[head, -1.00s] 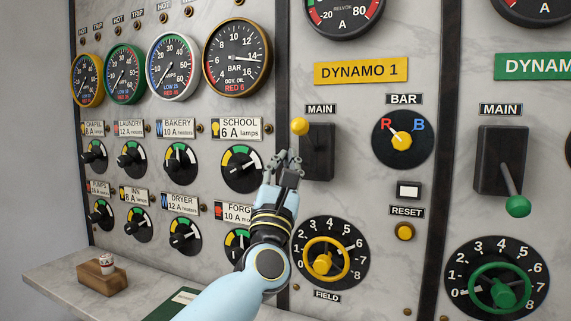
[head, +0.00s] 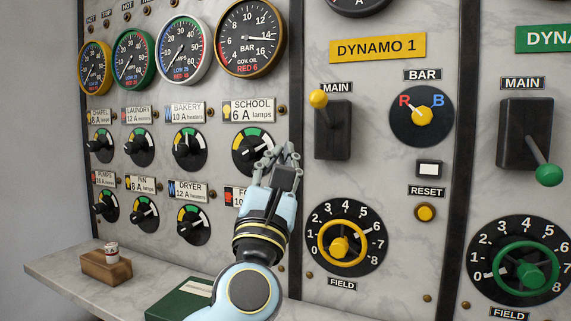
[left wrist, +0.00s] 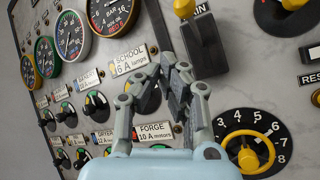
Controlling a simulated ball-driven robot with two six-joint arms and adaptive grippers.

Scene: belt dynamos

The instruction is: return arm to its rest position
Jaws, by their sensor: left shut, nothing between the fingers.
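My left gripper (head: 286,160) is shut and empty. In the head view it is in front of the panel, just right of the SCHOOL knob (head: 252,150) and below left of the DYNAMO 1 MAIN switch (head: 333,130). Its arm comes up from the bottom edge and covers most of the FORGE label and the knob below it. In the left wrist view the shut fingers (left wrist: 178,68) show near the middle, and the FORGE label (left wrist: 153,132) is beside them. My right gripper is not in view.
The marble panel carries the yellow field wheel (head: 340,246), the BAR selector (head: 421,116) and the green-handled DYNAMO switch (head: 526,135).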

